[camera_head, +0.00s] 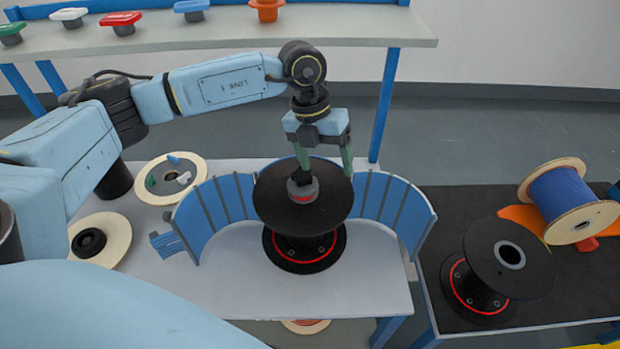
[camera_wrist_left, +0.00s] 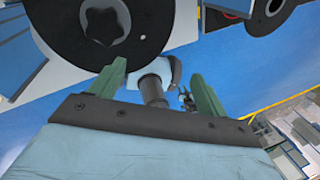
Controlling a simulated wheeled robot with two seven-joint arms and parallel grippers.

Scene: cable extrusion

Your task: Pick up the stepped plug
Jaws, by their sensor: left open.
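What looks like the stepped plug, a short grey round piece with a red ring (camera_head: 303,188), sits at the middle of the black spool's top (camera_head: 320,208). In the left wrist view it appears as a dark star-shaped knob (camera_wrist_left: 107,22) on the black disc (camera_wrist_left: 60,35). My left gripper (camera_head: 325,166) is above the spool top, with its green fingers spread and nothing between them. In the head view the left finger is just above the plug and the right finger is off to its right. In the left wrist view the plug lies beyond the fingertips (camera_wrist_left: 160,82), to the left. My right gripper is not shown.
A curved blue slatted guard (camera_head: 222,200) stands around the spool's back and sides. Cream discs (camera_head: 110,232) lie at the left of the table. A second black spool (camera_head: 480,270) and a blue cable spool (camera_head: 563,198) are at right. A shelf (camera_head: 340,25) stands behind.

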